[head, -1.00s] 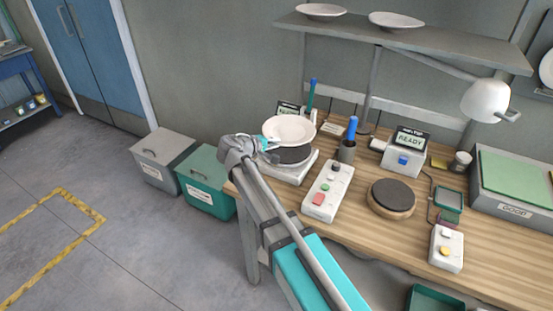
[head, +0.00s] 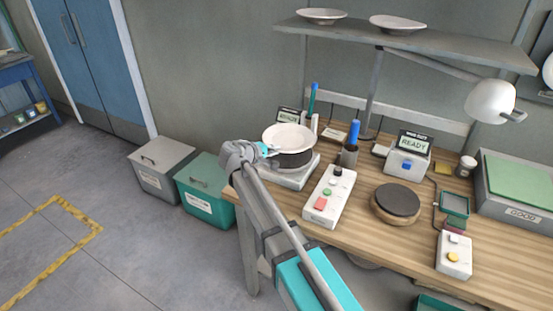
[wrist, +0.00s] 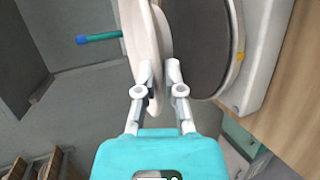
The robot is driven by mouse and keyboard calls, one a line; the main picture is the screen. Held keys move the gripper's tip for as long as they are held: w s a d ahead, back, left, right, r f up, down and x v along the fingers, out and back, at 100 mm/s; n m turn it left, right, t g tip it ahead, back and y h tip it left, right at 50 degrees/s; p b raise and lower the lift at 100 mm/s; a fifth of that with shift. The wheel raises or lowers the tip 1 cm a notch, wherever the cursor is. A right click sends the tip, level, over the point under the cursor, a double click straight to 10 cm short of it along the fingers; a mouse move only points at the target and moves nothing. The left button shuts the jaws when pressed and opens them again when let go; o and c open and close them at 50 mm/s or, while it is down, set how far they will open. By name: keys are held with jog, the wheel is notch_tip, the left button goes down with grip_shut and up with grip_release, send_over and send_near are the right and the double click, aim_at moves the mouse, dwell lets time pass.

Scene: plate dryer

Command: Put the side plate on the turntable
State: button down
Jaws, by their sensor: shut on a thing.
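My gripper (wrist: 158,82) is shut on the rim of the white side plate (wrist: 143,45). In the head view the side plate (head: 288,137) is held roughly level over a dark round disc (head: 295,160) on a white base, which looks like the turntable. In the wrist view the plate lies alongside the turntable's dark disc (wrist: 210,45), with a narrow gap between them. My gripper (head: 266,150) is at the plate's left edge. The plate hides part of the disc in the head view.
A white button box (head: 328,195), a pen cup (head: 349,154) and a wood-rimmed dark disc (head: 397,202) stand to the right. Two more plates (head: 321,16) (head: 396,22) lie on the shelf above. Grey and green bins (head: 205,190) stand on the floor at left.

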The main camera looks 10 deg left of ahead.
jog(key=shift+w+a+f+b, duration=0.1)
jog(key=shift+w+f+b, duration=0.3)
jog(key=shift+f+b, duration=1.5)
jog(key=shift+f, duration=0.05)
jog(key=shift+f, duration=0.15)
jog(key=c, duration=0.8)
grip_release()
jog(key=shift+o, duration=0.2)
jog(key=shift+s+r, duration=0.1)
jog(key=shift+r, duration=0.15)
jog(key=p+v, duration=0.4)
jog(key=v, duration=0.8)
jog(key=shift+f, duration=0.1)
